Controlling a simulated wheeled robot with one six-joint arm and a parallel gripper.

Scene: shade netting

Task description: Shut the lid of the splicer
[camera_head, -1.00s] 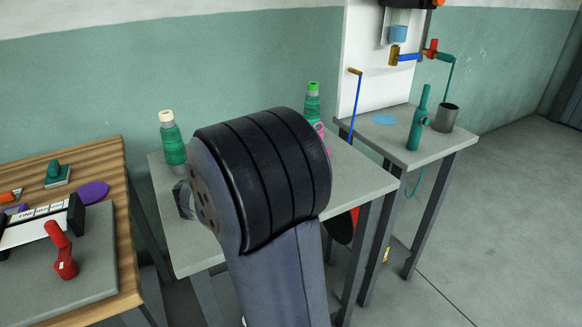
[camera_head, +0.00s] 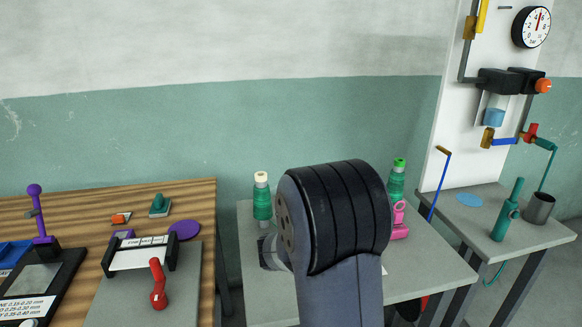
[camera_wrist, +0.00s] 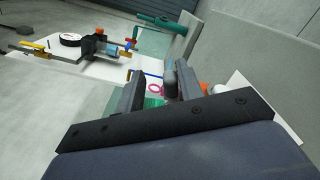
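I cannot tell for certain which thing is the splicer, and no lid is plain to see. A teal upright tool (camera_head: 508,212) stands on the small grey table at right, near a teal hose. A pink piece (camera_head: 399,222) is on the middle grey table, beside a green-topped teal spool (camera_head: 397,178). My dark arm covers part of that table and hides my gripper in the head view. In the wrist view my gripper (camera_wrist: 157,80) has its two fingers apart, with nothing seen held. The pink piece (camera_wrist: 156,88) shows beyond the gap.
A second teal spool (camera_head: 262,200) stands left of my arm. The wooden bench (camera_head: 197,200) at left holds a red-handled tool (camera_head: 158,285) and other items. The wall panel (camera_head: 452,125) carries a gauge (camera_head: 531,27). A grey cup (camera_head: 540,208) stands by the teal tool.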

